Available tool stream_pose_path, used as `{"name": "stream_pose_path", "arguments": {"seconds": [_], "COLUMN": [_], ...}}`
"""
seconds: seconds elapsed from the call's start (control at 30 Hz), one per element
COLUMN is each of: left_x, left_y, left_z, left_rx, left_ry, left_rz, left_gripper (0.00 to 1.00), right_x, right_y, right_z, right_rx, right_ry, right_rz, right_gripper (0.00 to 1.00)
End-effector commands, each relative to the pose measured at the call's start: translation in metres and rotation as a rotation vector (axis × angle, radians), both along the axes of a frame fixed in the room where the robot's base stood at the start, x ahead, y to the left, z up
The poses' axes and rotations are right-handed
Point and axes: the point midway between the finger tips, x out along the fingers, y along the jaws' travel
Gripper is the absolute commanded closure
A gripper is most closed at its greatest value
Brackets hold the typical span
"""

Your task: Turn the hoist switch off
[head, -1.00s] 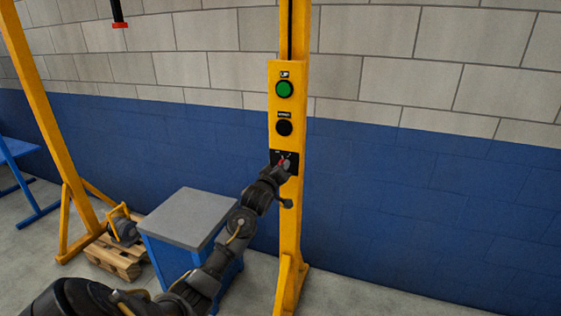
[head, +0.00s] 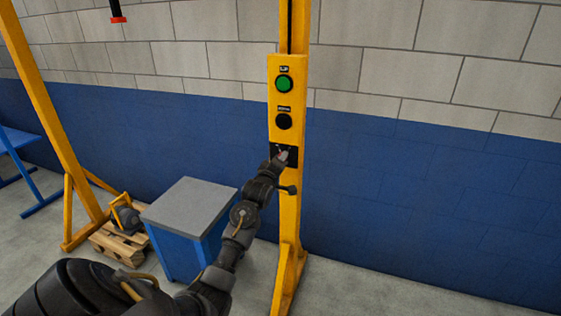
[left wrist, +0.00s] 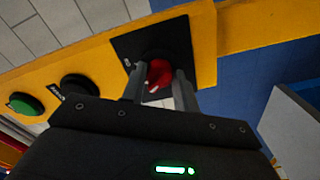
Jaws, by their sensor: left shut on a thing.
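The hoist switch is a red knob (left wrist: 158,75) on a black plate (left wrist: 190,48), low on the yellow control panel (head: 274,103). In the left wrist view the two fingers of my left gripper (left wrist: 160,86) are on either side of the red knob and shut on it. In the head view my left gripper (head: 283,158) is at the black plate, and it hides most of the knob. The knob's exact angle is hard to read. My right gripper is not in view.
Above the switch are a green UP button (head: 284,84) and a black button (head: 284,121). A blue cabinet with a grey top (head: 190,212) stands left of the post. A pallet (head: 118,246) lies further left.

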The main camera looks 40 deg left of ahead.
Motion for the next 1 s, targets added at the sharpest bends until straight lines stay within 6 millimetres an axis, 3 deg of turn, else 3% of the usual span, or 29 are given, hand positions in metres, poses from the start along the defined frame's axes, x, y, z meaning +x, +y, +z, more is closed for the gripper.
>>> {"name": "stream_pose_path", "arguments": {"seconds": [0.17, 0.2, 0.37, 0.73, 1.0], "left_x": [0.000, 0.000, 0.000, -0.006, -0.052], "left_y": [0.001, 0.001, 0.001, -0.002, -0.018], "left_z": [0.000, 0.000, 0.000, -0.001, -0.003], "left_rx": [-0.002, -0.002, -0.001, 0.000, 0.001], "left_ry": [0.000, 0.000, 0.000, 0.000, -0.001], "left_rz": [0.003, 0.003, 0.001, 0.000, 0.000], "left_gripper": [0.93, 0.68, 0.48, 0.48, 0.48], "right_x": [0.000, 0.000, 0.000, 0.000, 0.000], "right_y": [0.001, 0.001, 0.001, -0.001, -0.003], "right_z": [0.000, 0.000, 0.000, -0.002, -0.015], "right_rx": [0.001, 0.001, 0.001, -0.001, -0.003], "right_ry": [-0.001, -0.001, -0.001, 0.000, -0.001], "right_rz": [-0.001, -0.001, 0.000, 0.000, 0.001], "right_gripper": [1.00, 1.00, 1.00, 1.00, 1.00]}}
